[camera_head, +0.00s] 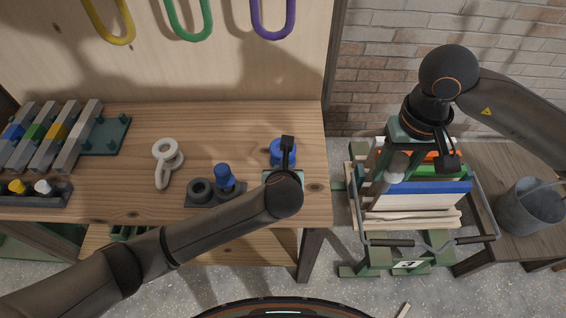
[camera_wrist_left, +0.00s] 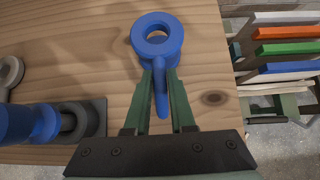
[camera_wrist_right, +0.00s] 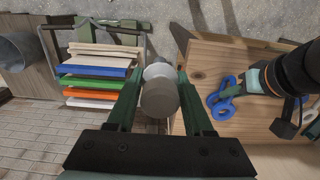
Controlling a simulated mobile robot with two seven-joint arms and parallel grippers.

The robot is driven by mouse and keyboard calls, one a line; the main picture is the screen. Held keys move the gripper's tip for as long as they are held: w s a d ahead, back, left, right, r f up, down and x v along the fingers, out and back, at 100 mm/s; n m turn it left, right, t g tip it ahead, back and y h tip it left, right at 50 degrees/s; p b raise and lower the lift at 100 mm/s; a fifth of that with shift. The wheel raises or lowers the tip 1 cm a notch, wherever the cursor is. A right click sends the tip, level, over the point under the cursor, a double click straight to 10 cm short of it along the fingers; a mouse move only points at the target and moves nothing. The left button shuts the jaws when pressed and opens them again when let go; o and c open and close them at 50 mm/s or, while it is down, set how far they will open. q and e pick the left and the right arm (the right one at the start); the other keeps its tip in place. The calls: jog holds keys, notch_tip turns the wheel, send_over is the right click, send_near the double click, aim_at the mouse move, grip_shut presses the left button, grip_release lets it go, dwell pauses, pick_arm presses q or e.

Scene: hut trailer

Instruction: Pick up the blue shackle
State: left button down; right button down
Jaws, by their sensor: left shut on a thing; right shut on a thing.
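The blue shackle (camera_head: 279,149) is at the right end of the wooden workbench, partly hidden by my left arm. In the left wrist view my left gripper (camera_wrist_left: 160,82) is shut on the narrow part of the shackle (camera_wrist_left: 157,40), its ring end beyond the fingertips. I cannot tell whether it touches the bench top. The shackle (camera_wrist_right: 221,103) also shows in the right wrist view. My right gripper (camera_head: 398,150) is shut on a grey cylindrical thing (camera_wrist_right: 160,97) above the rack of coloured boards, right of the bench.
A white shackle (camera_head: 168,160) and dark grey rings with a blue piece (camera_head: 223,176) lie on the workbench (camera_head: 130,210) left of the shackle. The rack's coloured boards (camera_head: 425,190) stand below my right gripper. A metal bucket (camera_head: 528,207) stands far right.

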pick_arm(q)
jog(key=shift+r, duration=0.15)
dwell(0.6)
notch_tip(320, 180, up, 10)
jog(key=shift+f, duration=0.1)
dwell(0.5)
jog(key=shift+f, duration=4.4)
jog(key=shift+f, duration=0.15)
jog(key=shift+f, duration=0.25)
jog(key=shift+f, duration=0.2)
